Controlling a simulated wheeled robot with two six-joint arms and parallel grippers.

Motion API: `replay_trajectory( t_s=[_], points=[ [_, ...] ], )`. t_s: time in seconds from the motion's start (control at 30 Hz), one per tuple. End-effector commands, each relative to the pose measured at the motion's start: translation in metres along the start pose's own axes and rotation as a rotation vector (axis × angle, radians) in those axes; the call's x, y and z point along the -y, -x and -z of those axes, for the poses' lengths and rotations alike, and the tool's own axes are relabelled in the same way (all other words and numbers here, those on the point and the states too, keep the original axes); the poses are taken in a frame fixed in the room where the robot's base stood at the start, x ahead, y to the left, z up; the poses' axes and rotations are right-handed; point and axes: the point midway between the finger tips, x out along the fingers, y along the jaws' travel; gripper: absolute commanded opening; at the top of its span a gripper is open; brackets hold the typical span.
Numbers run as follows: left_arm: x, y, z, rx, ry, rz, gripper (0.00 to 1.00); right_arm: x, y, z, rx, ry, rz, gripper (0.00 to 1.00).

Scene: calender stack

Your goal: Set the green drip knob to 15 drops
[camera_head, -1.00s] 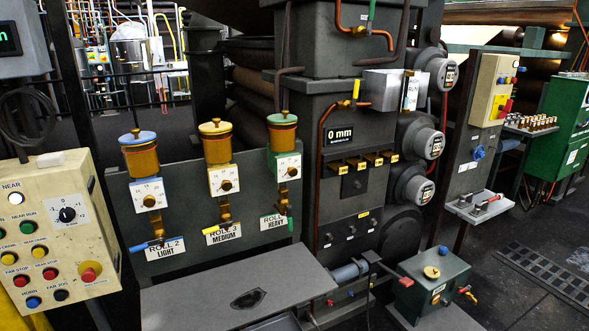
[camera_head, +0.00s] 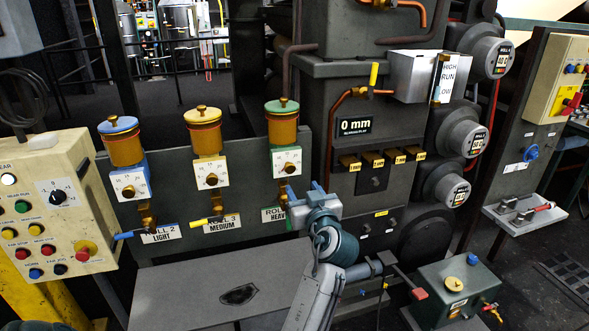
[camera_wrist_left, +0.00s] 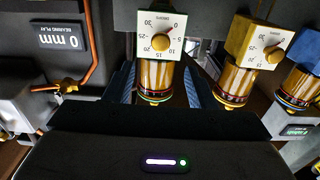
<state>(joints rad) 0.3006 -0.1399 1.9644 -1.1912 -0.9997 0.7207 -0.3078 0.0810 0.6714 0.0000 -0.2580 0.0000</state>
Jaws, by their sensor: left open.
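The green-lidded oiler (camera_head: 282,122) stands at the right end of a row of three, above the "ROLL HEAVY" label. Its white dial has a small brass drip knob (camera_head: 289,168). My left gripper (camera_head: 307,190) is open and empty, just below and right of this dial. In the left wrist view its two fingers (camera_wrist_left: 160,82) appear on either side of the oiler's amber cylinder, apart from the knob. My right gripper is not in view.
The yellow oiler (camera_head: 204,132) and blue oiler (camera_head: 122,143) stand to the left with similar dials. A lever and "0 mm" display (camera_head: 354,126) are on the right. A cream button panel (camera_head: 45,200) is at far left; a grey tabletop (camera_head: 190,285) lies below.

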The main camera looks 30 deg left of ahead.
Motion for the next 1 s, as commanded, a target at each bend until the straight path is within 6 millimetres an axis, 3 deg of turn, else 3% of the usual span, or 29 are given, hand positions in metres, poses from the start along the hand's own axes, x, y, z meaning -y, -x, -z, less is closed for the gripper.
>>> replay_trajectory(
  t_s=[0.53,0.7,1.0],
  points=[
    [-0.001,-0.090,0.001,0.001,-0.006,-0.002,0.50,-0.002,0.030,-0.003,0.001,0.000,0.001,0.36],
    [-0.001,-0.102,-0.001,0.002,-0.005,-0.003,0.50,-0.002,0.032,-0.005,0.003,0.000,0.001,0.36],
    [-0.001,-0.103,-0.002,0.003,-0.004,-0.003,0.50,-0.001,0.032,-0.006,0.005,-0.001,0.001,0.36]
  ],
)
